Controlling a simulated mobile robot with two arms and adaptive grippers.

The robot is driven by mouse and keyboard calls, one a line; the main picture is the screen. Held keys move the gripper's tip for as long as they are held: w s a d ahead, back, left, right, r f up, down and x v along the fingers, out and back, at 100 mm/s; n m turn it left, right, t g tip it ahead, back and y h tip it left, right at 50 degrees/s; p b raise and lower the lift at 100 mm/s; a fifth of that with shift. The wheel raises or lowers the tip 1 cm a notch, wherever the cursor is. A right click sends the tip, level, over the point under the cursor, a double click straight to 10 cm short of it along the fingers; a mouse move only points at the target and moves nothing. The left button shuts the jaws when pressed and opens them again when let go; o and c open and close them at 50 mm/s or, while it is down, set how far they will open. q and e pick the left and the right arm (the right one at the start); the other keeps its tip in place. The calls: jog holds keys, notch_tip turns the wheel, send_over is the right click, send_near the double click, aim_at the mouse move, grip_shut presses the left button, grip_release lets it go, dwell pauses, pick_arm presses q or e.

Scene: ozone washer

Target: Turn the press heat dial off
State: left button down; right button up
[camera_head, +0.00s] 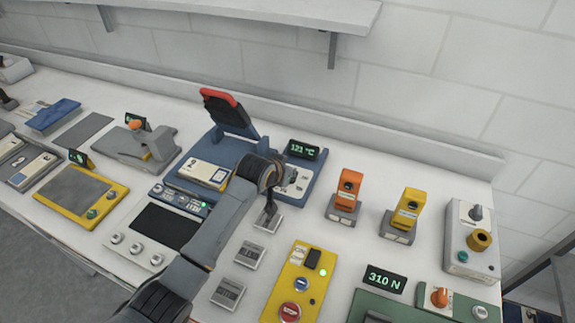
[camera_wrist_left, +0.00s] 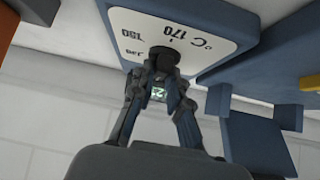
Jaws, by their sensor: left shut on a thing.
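The heat press (camera_head: 232,150) is a blue machine with a raised, red-handled top. Its pale dial panel (camera_head: 298,184) is at its right side, under a display (camera_head: 304,149) that reads about 121 °C. In the left wrist view the black heat dial (camera_wrist_left: 163,56) sits on the white panel (camera_wrist_left: 215,25), with upside-down marks such as 170 °C and 150. My left gripper (camera_head: 276,175) is at this panel and covers the dial in the head view. In the left wrist view its fingertips (camera_wrist_left: 160,76) are shut on the dial. The dial's pointer direction is hidden. My right gripper is not in view.
A yellow control box (camera_head: 297,285) and small grey blocks (camera_head: 249,254) stand in front of the press. Orange (camera_head: 348,188) and yellow (camera_head: 408,208) devices stand to its right. Some bare white bench (camera_head: 345,250) shows between devices.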

pick_arm(q)
jog(key=shift+n, duration=0.3)
dwell(0.4)
jog(key=c, duration=1.3)
grip_release()
jog(key=v, duration=1.2)
jog(key=shift+d, duration=0.25)
jog(key=shift+s+f, duration=0.1)
jog(key=shift+s, duration=0.05)
